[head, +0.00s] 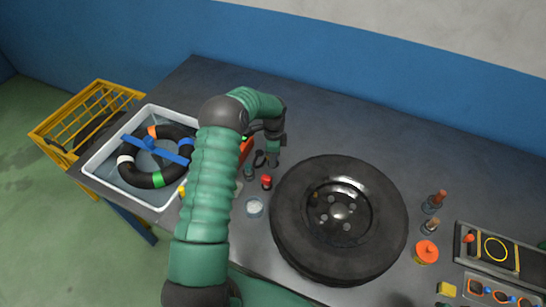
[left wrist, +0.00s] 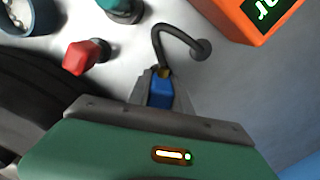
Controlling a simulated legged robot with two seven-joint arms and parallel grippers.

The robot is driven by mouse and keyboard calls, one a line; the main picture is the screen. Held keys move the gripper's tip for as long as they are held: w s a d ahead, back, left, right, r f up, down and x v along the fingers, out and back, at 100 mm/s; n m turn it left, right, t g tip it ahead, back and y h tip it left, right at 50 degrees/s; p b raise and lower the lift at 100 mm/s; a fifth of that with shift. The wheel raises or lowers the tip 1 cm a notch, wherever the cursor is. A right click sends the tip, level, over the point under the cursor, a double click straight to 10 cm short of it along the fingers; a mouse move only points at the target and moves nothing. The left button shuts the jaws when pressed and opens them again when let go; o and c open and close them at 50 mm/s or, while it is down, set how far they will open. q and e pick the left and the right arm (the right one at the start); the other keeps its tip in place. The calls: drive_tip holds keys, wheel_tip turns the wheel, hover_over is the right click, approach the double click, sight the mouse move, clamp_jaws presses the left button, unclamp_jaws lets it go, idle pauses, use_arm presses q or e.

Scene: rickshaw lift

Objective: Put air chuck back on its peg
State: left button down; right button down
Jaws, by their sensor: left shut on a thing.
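My left gripper (head: 272,160) is low over the table, between the orange device and the tyre. It is shut on a small blue piece with a brass-coloured end (left wrist: 160,92), which looks like the air chuck. In the left wrist view, a black curved hose (left wrist: 178,32) runs from this end to a round dark base (left wrist: 203,50) on the grey surface. The hose also shows in the head view (head: 260,159). I cannot make out the peg for certain. My right gripper is not in view.
An orange device (left wrist: 258,17) with a green display stands close by. A red-capped item (left wrist: 82,57) and a teal item (left wrist: 122,8) stand near the gripper. The tyre (head: 291,232) lies to the right. A white tub (head: 104,159) stands at the left.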

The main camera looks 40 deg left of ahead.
use_arm(q)
drive_tip(key=c, duration=0.8)
unclamp_jaws()
drive_tip(key=shift+c, duration=0.2)
wheel_tip(320, 180, up, 7)
drive_tip(key=p, duration=0.5)
